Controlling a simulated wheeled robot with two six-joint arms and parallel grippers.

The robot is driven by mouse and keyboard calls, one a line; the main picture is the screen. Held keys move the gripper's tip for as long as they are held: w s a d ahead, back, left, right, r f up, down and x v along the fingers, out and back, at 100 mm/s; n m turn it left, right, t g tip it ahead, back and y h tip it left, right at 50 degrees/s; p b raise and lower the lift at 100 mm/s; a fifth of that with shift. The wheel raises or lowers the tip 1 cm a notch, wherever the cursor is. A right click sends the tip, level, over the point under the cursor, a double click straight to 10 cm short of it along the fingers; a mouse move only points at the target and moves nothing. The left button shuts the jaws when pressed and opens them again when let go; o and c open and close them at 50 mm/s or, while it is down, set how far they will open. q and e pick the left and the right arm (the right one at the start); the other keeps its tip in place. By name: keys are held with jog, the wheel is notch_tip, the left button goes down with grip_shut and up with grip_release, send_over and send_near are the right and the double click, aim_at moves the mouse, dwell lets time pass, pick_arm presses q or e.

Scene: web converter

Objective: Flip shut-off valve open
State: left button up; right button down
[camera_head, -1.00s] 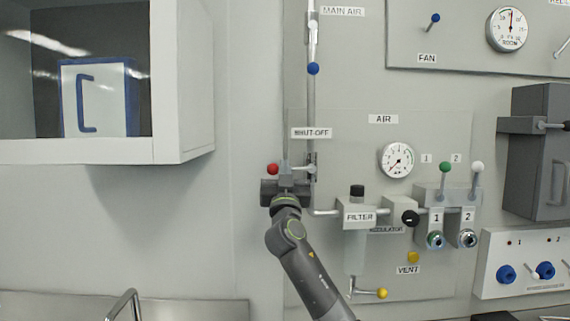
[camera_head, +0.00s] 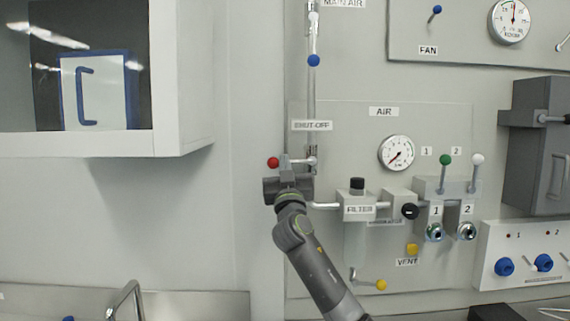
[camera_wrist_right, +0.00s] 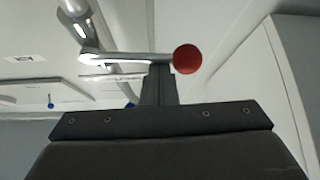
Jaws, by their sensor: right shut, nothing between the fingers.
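The shut-off valve handle is a short lever with a red ball knob (camera_head: 273,162) that points left from the vertical pipe, just below the SHUT-OFF label (camera_head: 312,125). In the right wrist view, the lever (camera_wrist_right: 130,57) runs sideways from the pipe to the red knob (camera_wrist_right: 187,59). My right gripper (camera_head: 288,172) is just below the lever, shut and empty. In the wrist view its fingers (camera_wrist_right: 159,80) stand upright under the lever, close to the knob; I cannot tell whether they touch it. My left gripper is not in view.
A white box cabinet (camera_head: 180,80) juts out at upper left. The filter (camera_head: 357,208), pressure gauge (camera_head: 396,153), green-knob lever (camera_head: 445,160) and white-knob lever (camera_head: 477,160) are to the right. A blue-knob main air lever (camera_head: 313,60) is above. The wall left of the gripper is clear.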

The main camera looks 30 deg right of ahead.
jog(key=shift+f+n, duration=0.15)
jog(key=shift+n, duration=0.25)
jog(key=s+d+f+n+y+p, duration=0.1)
jog(key=d+f+n+y, duration=0.2)
jog(key=n, duration=0.3)
jog(key=s+d+f+n+y, duration=0.2)
jog(key=f+n+y, duration=0.1)
jog(key=n+y, duration=0.3)
jog(key=shift+s+d+f+n+t+p, duration=0.25)
jog(key=shift+d+n+t+p, duration=0.05)
jog(key=shift+d+n+p, duration=0.1)
jog(key=shift+r, duration=0.1)
dwell(0.6)
